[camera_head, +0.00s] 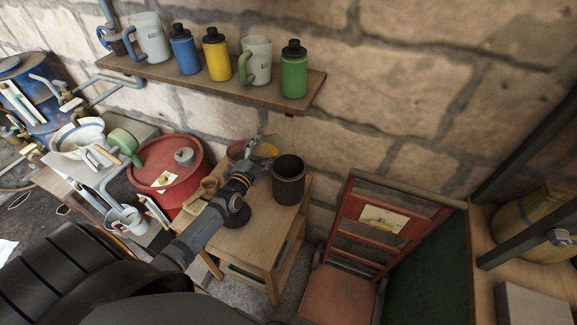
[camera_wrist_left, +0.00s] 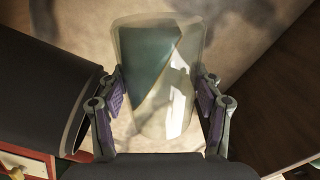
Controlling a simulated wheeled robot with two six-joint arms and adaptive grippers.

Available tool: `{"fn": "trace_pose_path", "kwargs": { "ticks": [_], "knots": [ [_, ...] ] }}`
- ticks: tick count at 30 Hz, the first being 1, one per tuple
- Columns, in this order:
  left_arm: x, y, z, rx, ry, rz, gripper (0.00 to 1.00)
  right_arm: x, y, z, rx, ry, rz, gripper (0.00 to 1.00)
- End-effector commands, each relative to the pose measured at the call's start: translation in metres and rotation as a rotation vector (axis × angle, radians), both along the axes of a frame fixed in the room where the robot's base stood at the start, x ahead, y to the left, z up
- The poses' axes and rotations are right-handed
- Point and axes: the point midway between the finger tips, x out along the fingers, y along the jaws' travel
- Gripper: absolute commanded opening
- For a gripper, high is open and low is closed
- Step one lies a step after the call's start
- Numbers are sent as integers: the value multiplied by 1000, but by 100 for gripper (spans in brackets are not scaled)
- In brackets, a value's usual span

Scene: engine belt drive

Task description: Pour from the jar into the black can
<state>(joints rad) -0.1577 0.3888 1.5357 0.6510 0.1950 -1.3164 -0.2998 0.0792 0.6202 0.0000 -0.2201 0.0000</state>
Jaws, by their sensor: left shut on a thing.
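The black can (camera_head: 289,185) stands upright and open on the small wooden table, at its back right corner. My left gripper (camera_head: 258,160) is just left of the can in the head view. It is shut on a clear jar (camera_wrist_left: 158,85), which shows between its two fingers (camera_wrist_left: 162,98) in the wrist view. In the head view the jar is small and partly hidden by the gripper, with a yellow-orange patch by it. The can shows large and dark at the left of the wrist view (camera_wrist_left: 35,95), beside the jar. I cannot tell the jar's contents. My right gripper is not in view.
Small brown vessels (camera_head: 209,185) stand on the wooden table (camera_head: 258,240) left of my gripper. A red drum (camera_head: 170,170) stands further left. A wall shelf (camera_head: 225,85) holds bottles and mugs above.

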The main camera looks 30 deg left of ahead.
Motion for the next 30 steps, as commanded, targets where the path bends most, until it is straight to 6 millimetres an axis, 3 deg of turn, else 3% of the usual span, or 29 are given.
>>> {"fn": "trace_pose_path", "kwargs": {
  "ticks": [30],
  "knots": [
    [0,-2,-3,137,6,0,3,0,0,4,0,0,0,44]
  ]
}}
